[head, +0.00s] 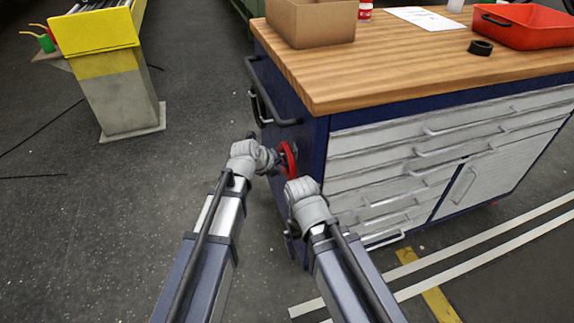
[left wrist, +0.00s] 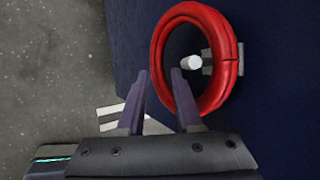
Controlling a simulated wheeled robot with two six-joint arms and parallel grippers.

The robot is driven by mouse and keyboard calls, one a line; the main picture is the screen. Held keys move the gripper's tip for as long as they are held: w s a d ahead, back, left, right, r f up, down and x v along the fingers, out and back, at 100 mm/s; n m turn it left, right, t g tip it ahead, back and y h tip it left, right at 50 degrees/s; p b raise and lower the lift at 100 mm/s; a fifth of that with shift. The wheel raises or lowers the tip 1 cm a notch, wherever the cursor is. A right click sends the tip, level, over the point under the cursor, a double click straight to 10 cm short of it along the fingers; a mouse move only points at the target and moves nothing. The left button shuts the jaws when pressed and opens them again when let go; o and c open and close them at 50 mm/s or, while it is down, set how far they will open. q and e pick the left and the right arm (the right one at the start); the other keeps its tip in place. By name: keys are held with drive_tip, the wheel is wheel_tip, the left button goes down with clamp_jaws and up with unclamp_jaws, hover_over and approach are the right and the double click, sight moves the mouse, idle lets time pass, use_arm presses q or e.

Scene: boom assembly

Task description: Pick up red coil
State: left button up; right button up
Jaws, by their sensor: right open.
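The red coil (head: 289,160) is a ring at the dark blue end side of the workbench. In the left wrist view the red coil (left wrist: 233,72) hangs around a pale peg (left wrist: 191,62) on that side. My left gripper (head: 278,156) is at the coil. In the left wrist view my left gripper (left wrist: 160,72) is open; its right finger overlaps the coil's near rim, and its left finger is outside the ring. I cannot tell whether either finger touches it. My right gripper (head: 296,184) is below and to the right, near the bench corner, its fingertips mostly hidden.
The workbench (head: 420,75) has a wooden top and grey drawers. Open floor lies left, towards a yellow-topped stand (head: 118,95).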

sight(286, 171)
use_arm(q)
drive_tip(key=b+x, duration=0.1)
drive_tip(key=x, duration=0.2)
drive_tip(key=shift+f+b, duration=0.1)
drive_tip(key=shift+b, duration=0.2)
use_arm(e)
wheel_tip(286, 171, down, 2)
drive_tip(key=shift+f, duration=0.15)
use_arm(q)
clamp_jaws()
